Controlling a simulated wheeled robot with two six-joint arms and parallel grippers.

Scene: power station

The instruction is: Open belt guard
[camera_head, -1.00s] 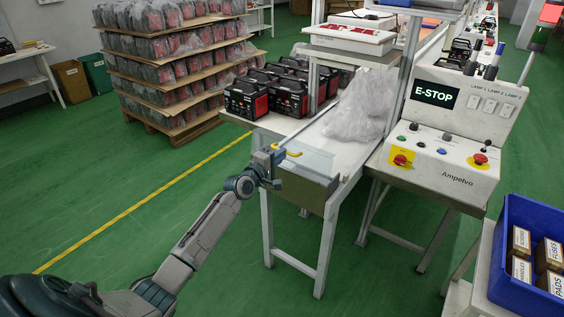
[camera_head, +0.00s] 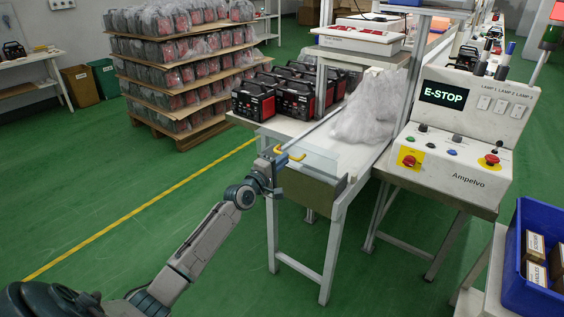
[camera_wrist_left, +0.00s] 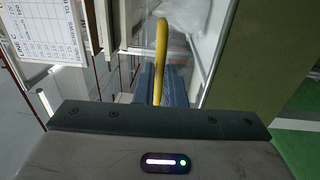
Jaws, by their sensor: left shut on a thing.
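The belt guard (camera_head: 320,158) is a clear panel at the near end of the white conveyor bed. It carries a yellow handle (camera_head: 296,156) on its left side. My left gripper (camera_head: 278,158) is shut on this handle, with the arm coming up from the lower left. In the left wrist view the yellow handle (camera_wrist_left: 161,55) stands upright between the blue-grey fingers (camera_wrist_left: 160,85). The guard looks down over the belt end; its exact tilt is hard to tell. My right gripper is not in view.
A plastic-wrapped bundle (camera_head: 365,108) lies on the conveyor beyond the guard. Red-black power stations (camera_head: 292,97) stand at its left. The E-STOP console (camera_head: 455,150) is at the right, with a blue crate (camera_head: 535,270) below. Green floor is free at the left.

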